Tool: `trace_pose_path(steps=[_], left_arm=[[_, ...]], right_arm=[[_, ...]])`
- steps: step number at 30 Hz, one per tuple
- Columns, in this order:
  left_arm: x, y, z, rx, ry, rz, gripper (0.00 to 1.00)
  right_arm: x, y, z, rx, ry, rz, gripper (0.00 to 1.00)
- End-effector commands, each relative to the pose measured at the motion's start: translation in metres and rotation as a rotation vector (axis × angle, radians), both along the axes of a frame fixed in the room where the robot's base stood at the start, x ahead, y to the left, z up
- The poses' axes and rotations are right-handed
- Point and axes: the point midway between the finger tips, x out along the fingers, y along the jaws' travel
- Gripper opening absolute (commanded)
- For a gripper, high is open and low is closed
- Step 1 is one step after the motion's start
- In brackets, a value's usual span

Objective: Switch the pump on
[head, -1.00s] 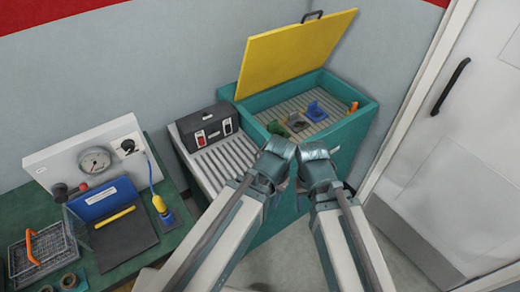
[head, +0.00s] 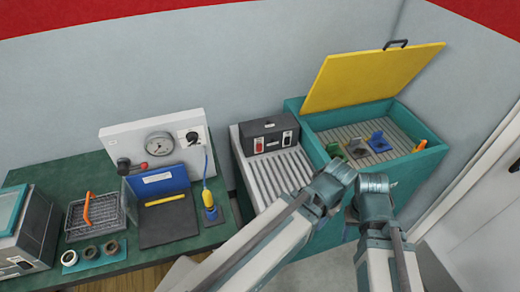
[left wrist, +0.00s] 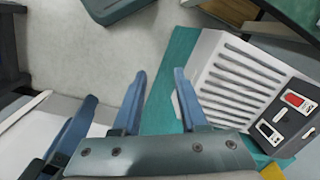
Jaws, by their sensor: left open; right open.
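A black switch box (head: 268,136) stands at the back of the grey ribbed drainboard (head: 243,172). On its front are a red switch (head: 258,146) and a dark switch on a white plate (head: 287,139). In the left wrist view the box (left wrist: 290,118) is at the right, with the red switch (left wrist: 299,101) and the dark switch (left wrist: 269,133). My left gripper (head: 338,174) is at the drainboard's right, in front of the teal tank; its open, empty fingers (left wrist: 160,86) show in the left wrist view. My right gripper (head: 372,183) is beside it, also empty. Neither touches the switches.
The teal tank (head: 437,150) has its yellow lid (head: 365,77) raised and several small parts inside. Left, a green bench (head: 60,172) holds a gauge panel (head: 128,139), a wire basket (head: 72,224), a dark mat (head: 165,225) and a yellow-and-blue tool (head: 208,203). The drainboard top is clear.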

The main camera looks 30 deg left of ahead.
Motion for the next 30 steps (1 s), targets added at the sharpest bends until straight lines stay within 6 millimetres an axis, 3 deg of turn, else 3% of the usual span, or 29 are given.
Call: trace_pose_path(steps=[1,6,30], left_arm=[[0.0,0.0,0.0,0.0,0.0,0.0,0.31],[0.0,0.0,0.0,0.0,0.0,0.0,0.0],[0.0,0.0,0.0,0.0,0.0,0.0,0.0]], right_arm=[[0.0,0.0,0.0,0.0,0.0,0.0,0.5],[0.0,0.0,0.0,0.0,0.0,0.0,0.5],[0.0,0.0,0.0,0.0,0.0,0.0,0.5]])
